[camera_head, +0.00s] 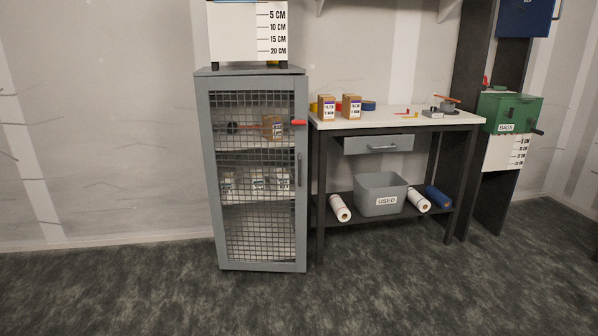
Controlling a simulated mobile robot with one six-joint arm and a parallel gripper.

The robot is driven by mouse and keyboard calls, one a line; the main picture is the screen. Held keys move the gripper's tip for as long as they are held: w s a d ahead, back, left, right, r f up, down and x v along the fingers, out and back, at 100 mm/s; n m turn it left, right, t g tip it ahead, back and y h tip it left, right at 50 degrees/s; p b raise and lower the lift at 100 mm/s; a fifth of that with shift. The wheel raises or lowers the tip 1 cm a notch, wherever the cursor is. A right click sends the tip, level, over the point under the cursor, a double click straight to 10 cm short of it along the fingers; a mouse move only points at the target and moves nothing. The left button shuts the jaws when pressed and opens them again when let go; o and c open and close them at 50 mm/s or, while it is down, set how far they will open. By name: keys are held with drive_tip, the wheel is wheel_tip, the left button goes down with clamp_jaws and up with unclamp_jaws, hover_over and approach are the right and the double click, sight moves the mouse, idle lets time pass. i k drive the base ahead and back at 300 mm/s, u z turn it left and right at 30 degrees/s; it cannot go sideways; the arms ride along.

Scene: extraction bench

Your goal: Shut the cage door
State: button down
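The cage (214,180) is a tall grey cabinet against the wall, left of the bench. Its mesh door (258,266) has a grey frame and covers the front. The door looks closed or nearly closed; I cannot tell whether it is fully flush. A dark upright handle (299,170) is on the door's right side. A red latch handle (299,122) sticks out to the right, higher up. Boxes (272,126) and small packets (258,180) show on shelves behind the mesh. My gripper is not in view.
A white-topped bench (390,121) stands close right of the cage, with boxes (327,107) on top and a grey bin (381,194) below. A white marked box (235,35) stands on the cage. The carpet (150,290) in front is clear.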

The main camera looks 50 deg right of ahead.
sight(203, 85)
drive_tip(key=u, duration=0.05)
drive_tip(key=i, duration=1)
drive_tip(key=z, duration=0.05)
